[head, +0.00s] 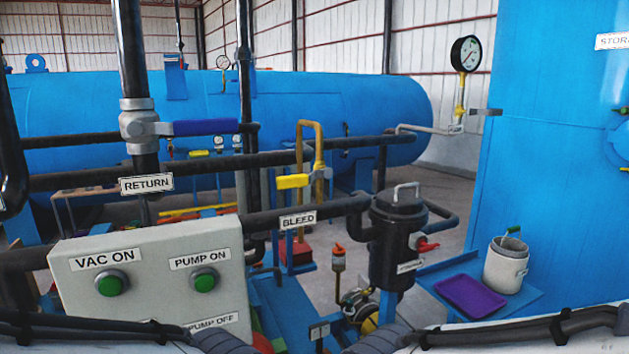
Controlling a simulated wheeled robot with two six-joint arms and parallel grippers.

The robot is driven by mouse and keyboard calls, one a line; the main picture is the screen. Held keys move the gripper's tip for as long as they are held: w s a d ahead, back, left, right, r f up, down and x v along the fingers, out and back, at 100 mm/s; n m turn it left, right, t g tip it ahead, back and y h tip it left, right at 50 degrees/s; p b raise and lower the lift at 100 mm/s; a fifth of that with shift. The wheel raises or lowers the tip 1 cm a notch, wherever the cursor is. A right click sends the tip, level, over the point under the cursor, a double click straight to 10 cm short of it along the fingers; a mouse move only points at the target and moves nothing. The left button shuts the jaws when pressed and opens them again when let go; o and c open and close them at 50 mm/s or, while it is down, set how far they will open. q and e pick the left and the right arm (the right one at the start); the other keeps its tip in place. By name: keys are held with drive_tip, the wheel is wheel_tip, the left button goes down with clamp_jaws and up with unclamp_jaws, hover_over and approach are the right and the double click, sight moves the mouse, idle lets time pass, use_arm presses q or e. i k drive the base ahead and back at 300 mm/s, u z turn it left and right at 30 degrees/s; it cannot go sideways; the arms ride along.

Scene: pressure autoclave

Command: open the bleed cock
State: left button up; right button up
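The bleed cock (319,174) sits on a brass-coloured pipe that rises and bends over in a hook. Its yellow lever (292,181) points left, roughly level and across the upright pipe. A white BLEED label (298,221) hangs on the dark horizontal pipe just below. Nothing touches the lever. Parts of my arms show along the bottom edge at left and right, but neither gripper's fingers are in view.
A RETURN valve with a blue lever (205,127) is left of the cock. A control box (150,280) with green buttons stands at front left. A black strainer pot (397,240) is at right. A purple tray (471,296) and white bucket (506,264) lie farther right.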

sight(295, 181)
drive_tip(key=u, duration=2.15)
drive_tip(key=k, duration=1.1)
drive_tip(key=z, duration=1.95)
drive_tip(key=i, duration=0.5)
